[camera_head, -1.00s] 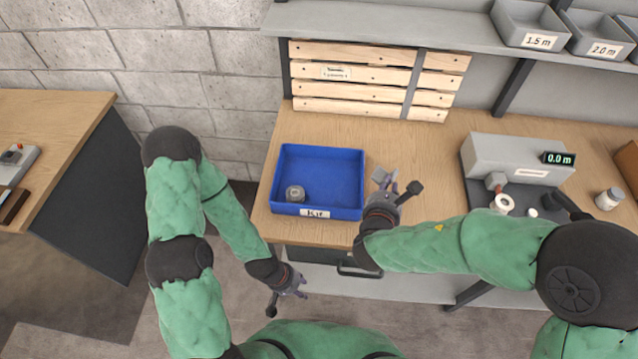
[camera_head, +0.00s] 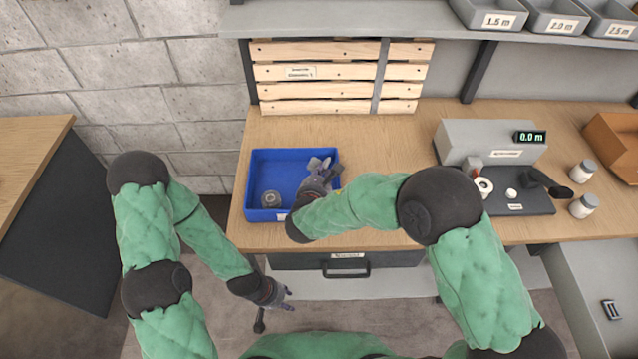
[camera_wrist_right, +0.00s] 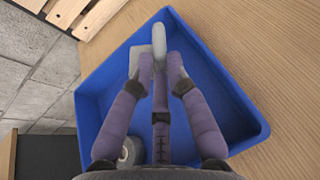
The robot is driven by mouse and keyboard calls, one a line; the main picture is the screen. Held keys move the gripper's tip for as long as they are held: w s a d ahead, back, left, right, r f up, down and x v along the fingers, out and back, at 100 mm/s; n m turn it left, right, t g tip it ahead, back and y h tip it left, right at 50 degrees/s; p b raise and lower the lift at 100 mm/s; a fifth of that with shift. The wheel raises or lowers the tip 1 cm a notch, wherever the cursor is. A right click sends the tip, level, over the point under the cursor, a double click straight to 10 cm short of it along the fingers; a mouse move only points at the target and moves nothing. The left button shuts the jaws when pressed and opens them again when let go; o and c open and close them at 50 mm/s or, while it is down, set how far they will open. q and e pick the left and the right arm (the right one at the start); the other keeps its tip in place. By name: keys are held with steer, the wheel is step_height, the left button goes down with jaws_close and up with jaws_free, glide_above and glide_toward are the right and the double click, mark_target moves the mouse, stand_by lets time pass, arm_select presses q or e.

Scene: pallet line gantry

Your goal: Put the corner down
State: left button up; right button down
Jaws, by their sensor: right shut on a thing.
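My right gripper (camera_head: 322,178) is over the right part of the blue tray (camera_head: 247,216), which bears a label on its front. It is shut on a light grey piece, the corner (camera_wrist_right: 160,35), whose form is partly hidden by the fingers. In the right wrist view the piece sits between the fingertips (camera_wrist_right: 160,62), above the blue tray floor; whether it touches the floor I cannot tell. My left gripper (camera_head: 285,299) hangs low in front of the bench, away from the tray; its fingers are too small to read and no held thing shows.
A grey round roll (camera_head: 271,199) lies in the tray's left front; it also shows in the wrist view (camera_wrist_right: 131,150). A slatted wooden rack (camera_head: 315,90) stands behind. A grey measuring device (camera_head: 490,142) is at right, with white jars beside it. Bench between is clear.

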steer(key=shift+w+a+f+b, duration=0.15)
steer(key=shift+f+b, duration=0.1)
steer(key=shift+f, duration=0.45)
steer(key=shift+w+a+f+b, duration=0.1)
steer(key=shift+f+b, duration=0.15)
steer(key=shift+f, duration=0.45)
steer(key=shift+w+a+f+b, duration=0.15)
steer(key=shift+f+b, duration=0.1)
steer(key=shift+f, duration=0.45)
steer(key=shift+d, duration=0.1)
steer(key=shift+f+b, duration=0.3)
steer(key=shift+b, duration=0.1)
steer(key=shift+f+b, duration=0.3)
steer(key=shift+s, duration=0.1)
steer(key=c, duration=1.2)
jaws_free()
steer(key=shift+f, duration=0.1)
